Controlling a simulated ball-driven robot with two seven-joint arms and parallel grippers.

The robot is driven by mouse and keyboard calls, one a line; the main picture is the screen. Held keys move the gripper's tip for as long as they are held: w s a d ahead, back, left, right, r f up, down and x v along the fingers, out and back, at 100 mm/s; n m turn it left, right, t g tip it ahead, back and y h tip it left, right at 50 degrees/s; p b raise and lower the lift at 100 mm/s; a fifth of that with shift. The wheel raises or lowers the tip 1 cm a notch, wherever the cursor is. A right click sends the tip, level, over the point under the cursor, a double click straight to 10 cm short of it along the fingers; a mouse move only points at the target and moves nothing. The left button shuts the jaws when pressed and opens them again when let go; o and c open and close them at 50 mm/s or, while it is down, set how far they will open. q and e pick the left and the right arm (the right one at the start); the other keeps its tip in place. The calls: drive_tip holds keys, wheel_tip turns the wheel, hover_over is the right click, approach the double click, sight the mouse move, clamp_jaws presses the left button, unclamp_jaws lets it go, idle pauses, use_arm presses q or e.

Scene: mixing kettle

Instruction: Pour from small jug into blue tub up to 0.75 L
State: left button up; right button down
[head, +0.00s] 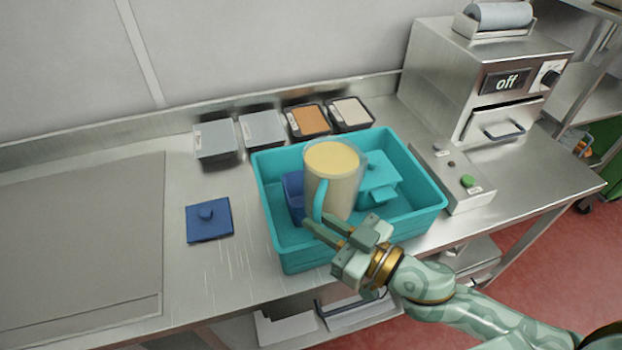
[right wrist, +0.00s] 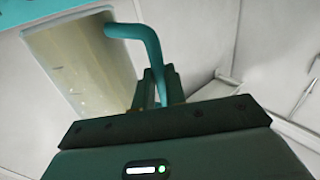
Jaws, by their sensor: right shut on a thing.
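The jug (head: 336,188) is clear with a teal handle (head: 321,200) and holds pale yellow contents nearly to its rim. It looks about upright, in front of or over the teal crate. My right gripper (head: 325,226) is shut on the handle; the right wrist view also shows the jug (right wrist: 85,65) and the handle (right wrist: 148,45) between the fingers. The blue tub (head: 293,195) stands in the crate, left of the jug and partly hidden by it. Its inside is hidden. My left gripper is not in view.
The teal crate (head: 428,212) also holds a teal lidded tub (head: 378,178). A blue lid (head: 209,219) lies left on the steel table. Several lidded or filled containers (head: 308,120) line the back. A machine reading "off" (head: 506,82) stands right. The table's left is clear.

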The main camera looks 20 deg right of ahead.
drive_tip(key=d+n+g+y+p, duration=0.1)
drive_tip(key=n+g+y, duration=0.1)
drive_tip(key=s+d+n+g+y+p, duration=0.1)
drive_tip(key=n+g+y+p, duration=0.1)
drive_tip(key=g, duration=0.1)
drive_tip(key=d+n+g+y+p, duration=0.1)
drive_tip(key=n+g, duration=0.1)
drive_tip(key=shift+s+d+r+g+y+p, duration=0.25)
drive_tip(key=shift+d+r+g+y+p, duration=0.05)
drive_tip(key=shift+r+y, duration=0.1)
drive_tip(key=shift+s+d+n+g, duration=0.1)
drive_tip(key=shift+d+n+g, duration=0.4)
drive_tip(key=shift+d, duration=0.1)
